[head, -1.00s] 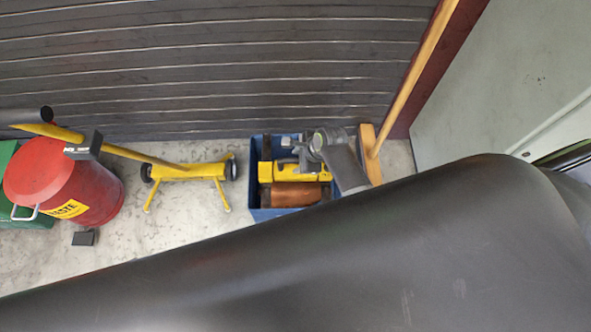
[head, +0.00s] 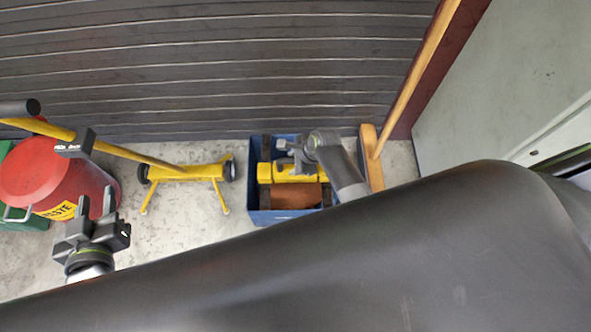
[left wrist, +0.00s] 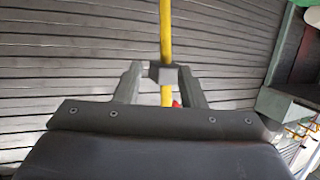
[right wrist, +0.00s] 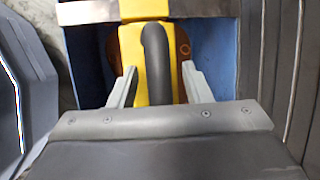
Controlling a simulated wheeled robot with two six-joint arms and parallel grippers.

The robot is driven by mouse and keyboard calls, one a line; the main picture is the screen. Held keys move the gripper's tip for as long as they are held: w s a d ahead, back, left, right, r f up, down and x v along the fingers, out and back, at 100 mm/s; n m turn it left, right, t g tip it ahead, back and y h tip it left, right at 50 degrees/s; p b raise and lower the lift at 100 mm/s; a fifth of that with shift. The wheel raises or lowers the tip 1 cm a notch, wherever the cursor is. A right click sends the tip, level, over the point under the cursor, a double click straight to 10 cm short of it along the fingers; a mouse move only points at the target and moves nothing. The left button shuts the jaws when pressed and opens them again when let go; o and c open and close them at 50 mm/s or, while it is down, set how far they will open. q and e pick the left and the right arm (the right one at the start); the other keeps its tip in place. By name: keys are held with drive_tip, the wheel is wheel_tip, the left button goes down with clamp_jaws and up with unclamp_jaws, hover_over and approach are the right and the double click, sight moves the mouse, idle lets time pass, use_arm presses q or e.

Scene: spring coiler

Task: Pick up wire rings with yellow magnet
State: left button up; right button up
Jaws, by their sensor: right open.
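The yellow magnet (head: 190,173) is a wheeled sweeper standing on the floor at centre left. Its long yellow pole leans up to the left, with a grey block (head: 75,144) on it and a black grip (head: 18,108) at its end. My left gripper (head: 96,203) is open and empty, below the pole near the grey block. In the left wrist view the pole (left wrist: 166,35) and block show beyond and between its fingers. My right gripper (head: 287,160) is open over the blue crate; in the right wrist view a black curved handle (right wrist: 155,60) lies ahead between its fingers. I see no wire rings.
The blue crate (head: 251,185) holds a yellow machine (head: 290,173) and a brown-orange part (head: 296,196). A red waste bin (head: 45,180) stands at left beside a green container (head: 15,222). A wooden-handled broom (head: 371,150) stands right of the crate. Bare floor lies around the magnet.

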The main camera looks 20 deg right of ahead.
drive_tip(key=shift+f, duration=0.1)
drive_tip(key=shift+c, duration=0.4)
clamp_jaws()
idle(1.0)
